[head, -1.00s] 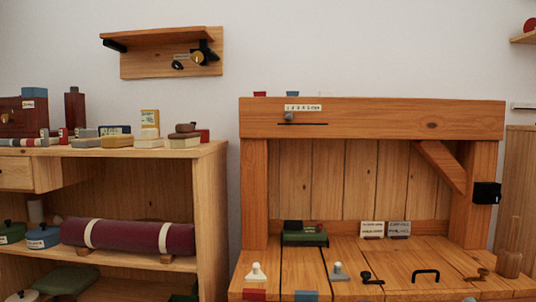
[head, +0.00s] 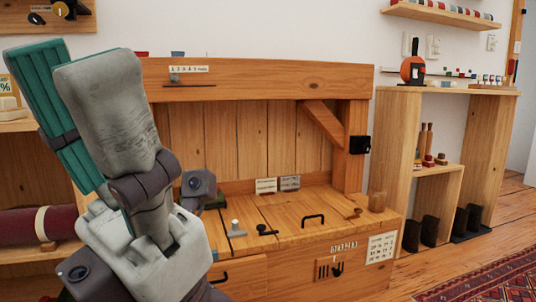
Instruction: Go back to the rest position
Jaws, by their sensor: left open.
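My left gripper (head: 66,58) is raised large in the left foreground of the head view, fingers pointing up. One finger shows a teal pad and the other a worn grey one. The jaws are open and I see nothing between them. The gripper stands in front of the left part of the wooden workbench (head: 270,72) and hides part of it and of the shelf unit on the left. My right gripper is not in view.
The bench top holds a black handle (head: 313,219), small knobs and two cards. A wooden shelf unit (head: 397,160) with an orange-and-black object (head: 413,70) stands to the right. Wooden floor (head: 440,268) and a red patterned rug (head: 500,280) lie at the lower right.

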